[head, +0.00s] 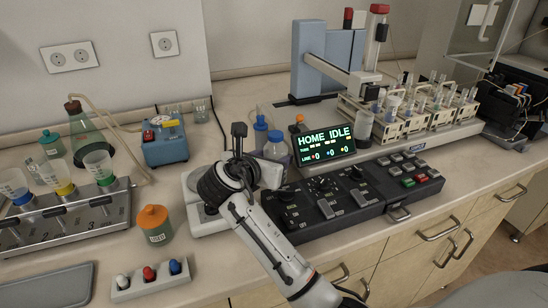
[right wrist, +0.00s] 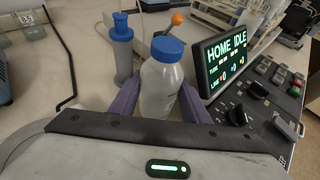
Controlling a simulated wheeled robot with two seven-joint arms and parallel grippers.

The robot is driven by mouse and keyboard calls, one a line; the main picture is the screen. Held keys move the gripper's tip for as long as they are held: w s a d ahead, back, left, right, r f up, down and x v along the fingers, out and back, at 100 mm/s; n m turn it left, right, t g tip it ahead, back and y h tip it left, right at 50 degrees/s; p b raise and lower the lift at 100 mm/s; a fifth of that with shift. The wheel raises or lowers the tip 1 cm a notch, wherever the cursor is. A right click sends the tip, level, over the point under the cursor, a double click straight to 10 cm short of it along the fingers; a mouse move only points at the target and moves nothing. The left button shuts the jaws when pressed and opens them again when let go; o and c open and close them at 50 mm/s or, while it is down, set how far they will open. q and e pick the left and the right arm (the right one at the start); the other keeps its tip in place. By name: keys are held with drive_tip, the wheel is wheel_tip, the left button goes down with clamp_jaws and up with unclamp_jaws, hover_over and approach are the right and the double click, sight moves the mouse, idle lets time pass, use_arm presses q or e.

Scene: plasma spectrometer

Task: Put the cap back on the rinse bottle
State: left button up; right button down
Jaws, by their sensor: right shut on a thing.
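The rinse bottle (right wrist: 160,88) is a clear, whitish bottle, and its blue cap (right wrist: 171,48) sits on its top in the right wrist view. In the head view the bottle (head: 275,153) stands left of the display, with the cap (head: 276,136) at its top. My right gripper (right wrist: 160,100) has its purple fingers on both sides of the bottle's body, below the cap, and is shut on it. The wrist hides the bottle's lower part in the head view (head: 266,166). I cannot tell whether the cap is fully seated. My left gripper is not in view.
The display (head: 325,145) and black control panel (head: 360,188) lie to the right.

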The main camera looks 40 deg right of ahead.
drive_tip(key=shift+r, duration=0.1)
drive_tip(key=c, duration=1.3)
unclamp_jaws()
drive_tip(key=shift+s+a+r, duration=0.15)
drive_tip(key=shift+a, duration=0.2)
drive_tip(key=v, duration=1.1)
drive_tip(key=shift+s+a+p, duration=0.1)
drive_tip(key=shift+a+p, duration=0.05)
drive_tip(key=shift+p, duration=0.2)
